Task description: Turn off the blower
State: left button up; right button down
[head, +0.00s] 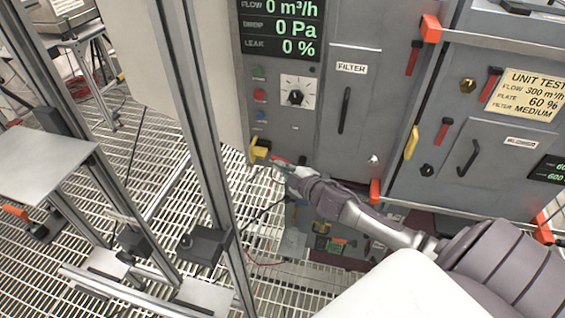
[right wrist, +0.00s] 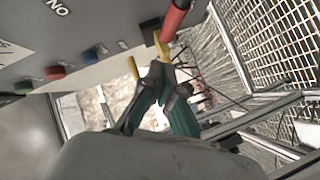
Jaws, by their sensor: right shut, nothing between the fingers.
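The blower's grey control panel (head: 292,125) has a display (head: 281,28) reading 0 m³/h, 0 Pa and 0 %. Below it are a green button (head: 258,73), a red button (head: 260,95), a blue button (head: 260,115) and a black dial (head: 295,97) on a white plate. A yellow handle (head: 259,149) sits at the panel's lower left edge. My right gripper (head: 281,164) is shut and empty just right of and below this handle; contact cannot be told. In the right wrist view its green-padded fingers (right wrist: 162,78) point toward yellow parts (right wrist: 162,45) and a red cylinder (right wrist: 175,20). My left gripper is not in view.
A filter door (head: 347,110) with a black handle is right of the dial. A unit test cabinet (head: 480,140) stands further right. Metal frame posts (head: 196,125) rise left of the panel, over a grated floor (head: 140,190). Thin cables hang near my right gripper.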

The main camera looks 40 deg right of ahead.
aim_at(274, 158)
jog(key=shift+w+d+f, duration=1.1)
jog(key=shift+w, duration=0.25)
jog(key=shift+r+p, duration=0.15)
jog(key=shift+p, duration=0.15)
jog(key=f+g+p, duration=0.1)
jog(key=p, duration=0.2)
jog(key=n+g+p, duration=0.1)
jog(key=p, duration=0.2)
jog(key=shift+w+a+f+h, duration=0.2)
jog(key=shift+a+f+h, duration=0.05)
jog(key=shift+f+h, duration=0.15)
jog(key=shift+r, duration=0.2)
jog(key=shift+r+p, duration=0.75)
jog(key=shift+p, duration=0.15)
